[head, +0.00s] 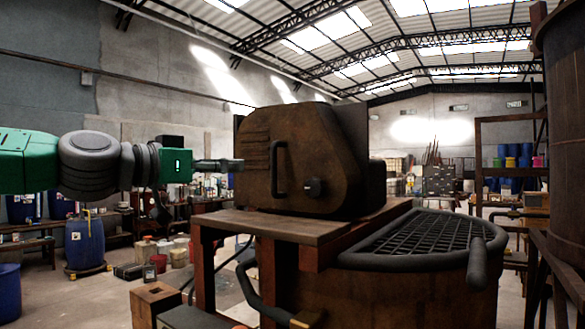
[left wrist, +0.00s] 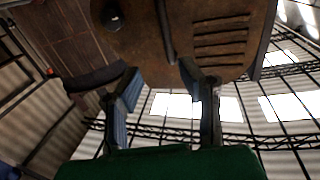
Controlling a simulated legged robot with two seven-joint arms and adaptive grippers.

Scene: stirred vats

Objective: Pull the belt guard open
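The belt guard (head: 325,150) is a rusty brown housing with slots on its face. It sits on the platform above the vat, and I see no clear gap at its edges. A dark upright bar handle (head: 274,168) and a black knob (head: 313,187) are on its face. My left gripper (head: 238,164) is level with the handle, just left of it. In the left wrist view, the gripper (left wrist: 158,70) is open and empty. The handle (left wrist: 165,30) lies ahead of the gap between its fingers, and the guard (left wrist: 205,30) fills the top. My right gripper is not in view.
The vat (head: 400,292) has a grated top (head: 430,235) with a thick dark rim, right of the guard. A wooden platform (head: 275,222) supports the guard. A large rusty tank (head: 565,120) stands at the far right. Blue drums (head: 86,242) stand on the floor at left.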

